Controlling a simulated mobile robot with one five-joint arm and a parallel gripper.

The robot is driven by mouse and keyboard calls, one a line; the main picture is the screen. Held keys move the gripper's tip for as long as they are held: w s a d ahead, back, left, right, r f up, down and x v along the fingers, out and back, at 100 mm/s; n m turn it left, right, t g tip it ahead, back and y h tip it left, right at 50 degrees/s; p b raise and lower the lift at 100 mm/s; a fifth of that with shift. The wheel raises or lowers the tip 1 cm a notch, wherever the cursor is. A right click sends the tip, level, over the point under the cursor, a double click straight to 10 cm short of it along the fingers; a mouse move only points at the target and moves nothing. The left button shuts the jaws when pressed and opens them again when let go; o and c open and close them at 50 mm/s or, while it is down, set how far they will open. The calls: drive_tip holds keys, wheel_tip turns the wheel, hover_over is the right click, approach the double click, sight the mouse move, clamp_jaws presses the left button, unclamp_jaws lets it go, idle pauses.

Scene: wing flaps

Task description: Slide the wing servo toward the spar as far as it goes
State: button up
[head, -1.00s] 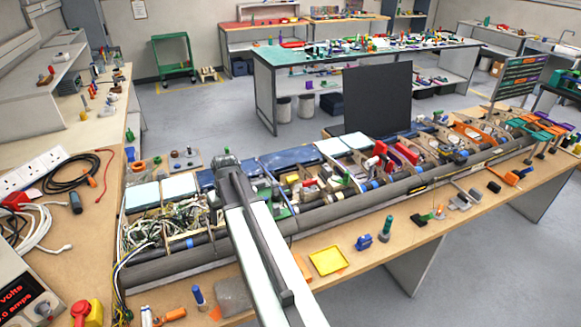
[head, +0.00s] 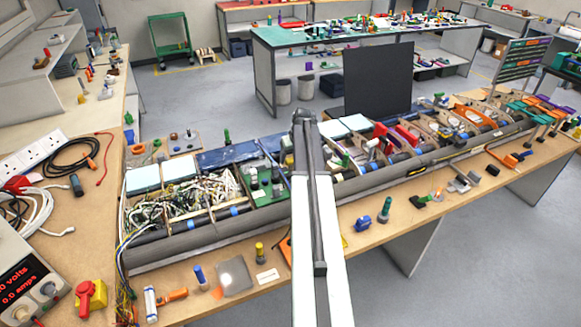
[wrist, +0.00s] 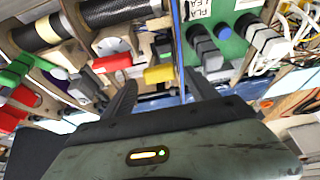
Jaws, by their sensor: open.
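The open wing (head: 215,232) lies along the bench in the head view, its bays divided by ribs. A dark woven tube (wrist: 118,10), which looks like the spar, runs across the top of the wrist view. In the bay near my gripper (wrist: 164,92) are a white bracket (wrist: 113,41), a red block (wrist: 112,63) and a yellow block (wrist: 160,73). I cannot tell for sure which part is the wing servo. My gripper is open, its two dark fingers pointing into the wing with nothing seen held between them. In the head view my arm hides the gripper.
A thin blue upright divider (wrist: 178,45) stands close to the fingers, beside a green board (wrist: 222,45) with grey blocks. White wires (head: 200,193) fill a left bay. A black panel (head: 378,78) stands behind the wing. Small tools lie on the front bench strip.

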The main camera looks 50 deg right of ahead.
drive_tip(key=b+x, duration=0.1)
drive_tip(key=x, duration=0.2)
drive_tip(key=shift+s, duration=0.1)
drive_tip(key=shift+r, duration=0.15)
clamp_jaws()
drive_tip(key=shift+s+a, duration=0.45)
drive_tip(key=shift+s, duration=0.3)
unclamp_jaws()
drive_tip(key=shift+d, duration=0.1)
drive_tip(key=shift+r, duration=0.15)
